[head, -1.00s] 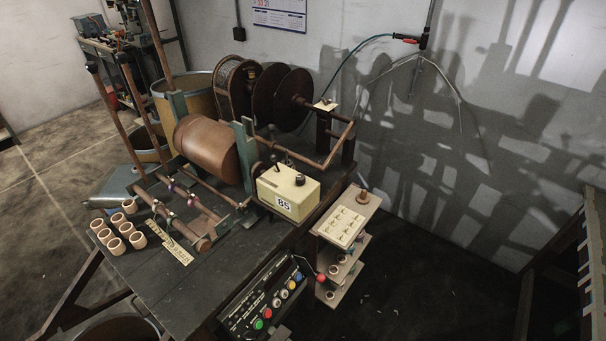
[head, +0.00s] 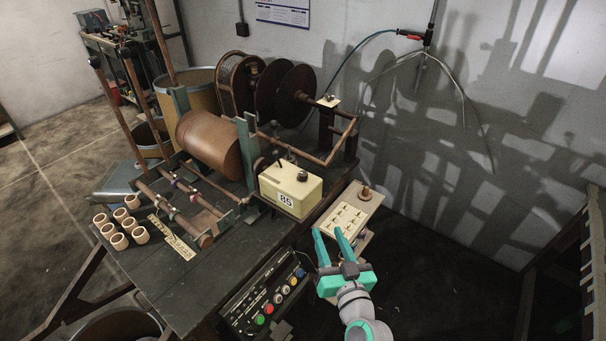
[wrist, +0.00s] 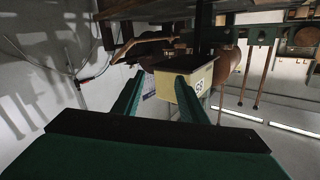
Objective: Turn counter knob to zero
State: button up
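The counter is a cream box (head: 283,195) at the right edge of the dark workbench. Its front label (head: 286,200) reads 85. A dark round knob (head: 302,176) stands on its top. My gripper (head: 328,232) is open and empty, in front of the box and to its lower right, apart from it. In the wrist view the box (wrist: 166,86) and its label (wrist: 199,87) show beyond my open fingers (wrist: 160,78). The right finger overlaps part of the box there. I cannot make out the knob clearly in the wrist view.
A small shelf stand (head: 362,205) with a labelled top and a wooden peg is right of the bench, partly behind my gripper. A button panel (head: 268,297) is below the box. A copper drum (head: 208,143) and several cream rings (head: 120,228) are further left.

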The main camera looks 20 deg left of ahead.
aim_at(306, 177)
notch_tip(306, 177, up, 11)
jog(key=w+a+n+g+y, duration=0.2)
jog(key=w+n+g+y, duration=0.15)
jog(key=n, duration=0.25)
jog(key=shift+t+y, duration=0.25)
jog(key=shift+y, duration=0.2)
jog(key=x, duration=1)
jog(key=shift+a+f, duration=0.1)
jog(key=shift+a, duration=0.25)
grip_shut()
